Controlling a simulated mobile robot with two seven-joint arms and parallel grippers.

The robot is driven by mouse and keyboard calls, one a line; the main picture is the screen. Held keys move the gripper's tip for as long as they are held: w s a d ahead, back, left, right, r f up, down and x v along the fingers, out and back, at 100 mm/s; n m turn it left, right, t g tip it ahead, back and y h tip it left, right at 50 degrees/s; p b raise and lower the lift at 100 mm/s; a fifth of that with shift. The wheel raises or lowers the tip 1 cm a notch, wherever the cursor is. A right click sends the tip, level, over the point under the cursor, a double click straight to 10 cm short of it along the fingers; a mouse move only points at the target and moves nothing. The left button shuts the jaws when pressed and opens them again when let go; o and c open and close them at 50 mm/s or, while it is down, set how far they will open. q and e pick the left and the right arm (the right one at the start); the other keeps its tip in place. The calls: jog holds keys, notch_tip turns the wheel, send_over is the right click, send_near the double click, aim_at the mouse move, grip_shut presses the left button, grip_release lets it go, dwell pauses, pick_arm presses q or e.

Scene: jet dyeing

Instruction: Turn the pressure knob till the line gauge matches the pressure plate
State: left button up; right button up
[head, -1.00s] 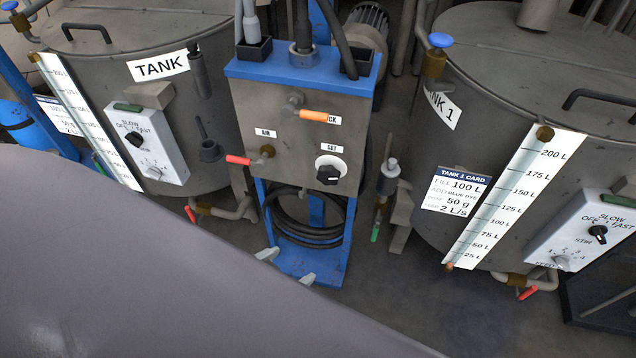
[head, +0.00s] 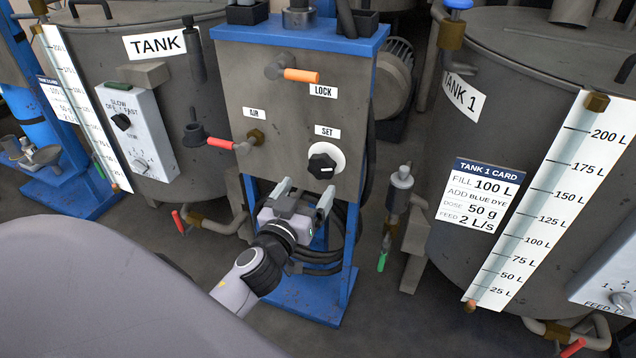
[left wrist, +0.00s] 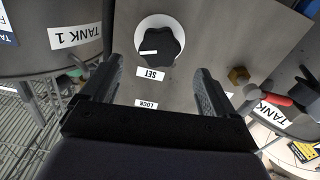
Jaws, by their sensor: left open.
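The black pressure knob (head: 322,166) sits on a white round dial under the SET label, low on the grey panel of the blue-framed stand. It also shows upside down in the left wrist view (left wrist: 160,46). My left gripper (head: 306,190) is open and empty, its fingers pointing up just below the knob in the head view. In the left wrist view, the knob lies ahead, between and beyond the two fingertips (left wrist: 158,70), apart from them. I cannot make out a line gauge or a pressure plate. My right gripper is not in view.
An orange LOCK handle (head: 302,75) is above the knob and a red AIR handle (head: 222,142) to its left. Coiled black hoses hang below the panel, behind my gripper. Tanks with white level scales (head: 550,200) stand on both sides.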

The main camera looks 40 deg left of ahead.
aim_at(320, 170)
pick_arm(q)
jog(key=shift+x, duration=3.45)
jog(key=c, duration=1.1)
